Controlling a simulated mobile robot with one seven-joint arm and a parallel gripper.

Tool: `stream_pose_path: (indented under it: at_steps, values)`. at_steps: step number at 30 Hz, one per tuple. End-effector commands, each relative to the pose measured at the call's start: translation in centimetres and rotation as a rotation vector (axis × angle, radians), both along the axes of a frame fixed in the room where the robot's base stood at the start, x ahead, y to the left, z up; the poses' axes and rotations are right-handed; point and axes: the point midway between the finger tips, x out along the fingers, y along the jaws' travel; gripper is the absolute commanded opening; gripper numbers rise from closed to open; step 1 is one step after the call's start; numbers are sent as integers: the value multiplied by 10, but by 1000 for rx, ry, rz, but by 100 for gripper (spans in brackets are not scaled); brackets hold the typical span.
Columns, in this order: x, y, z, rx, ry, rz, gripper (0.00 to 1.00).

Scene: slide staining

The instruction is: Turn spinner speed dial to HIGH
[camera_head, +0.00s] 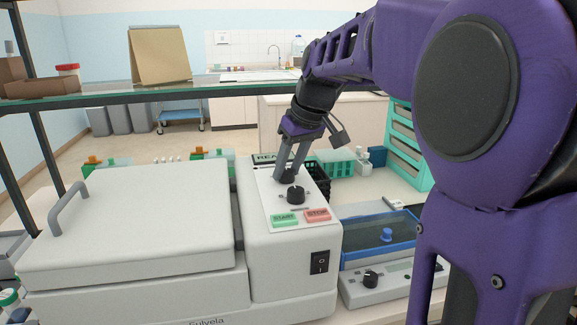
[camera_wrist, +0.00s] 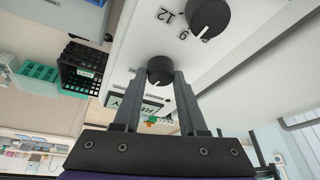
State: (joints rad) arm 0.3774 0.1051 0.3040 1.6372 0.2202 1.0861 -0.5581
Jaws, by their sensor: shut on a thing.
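The spinner (camera_head: 261,225) is a white machine with a closed lid on the left and a control panel on the right. Its panel carries two black dials. The far dial, by the display, sits between my gripper's fingers and shows in the wrist view (camera_wrist: 160,70). My gripper (camera_head: 287,176) is shut on this far dial from above, with a finger on each side; it also shows in the wrist view (camera_wrist: 158,82). The near dial (camera_head: 296,194) is free, with numbers beside it in the wrist view (camera_wrist: 210,17). The gripped dial's pointer and HIGH mark cannot be made out.
Green START (camera_head: 284,221) and red STOP (camera_head: 317,215) buttons and a black power switch (camera_head: 320,262) lie nearer on the machine. A blue-framed device (camera_head: 381,240) stands to the right. A glass shelf (camera_head: 190,87) crosses behind. Black and teal racks (camera_wrist: 83,66) stand beside the machine.

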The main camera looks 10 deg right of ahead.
Motion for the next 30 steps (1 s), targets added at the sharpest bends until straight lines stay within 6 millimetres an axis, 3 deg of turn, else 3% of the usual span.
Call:
stream_pose_path:
  at_steps: [15,30]
  values:
    - [-1,3,1,0,1,-408,0]
    - [-1,2,0,1,1,-541,0]
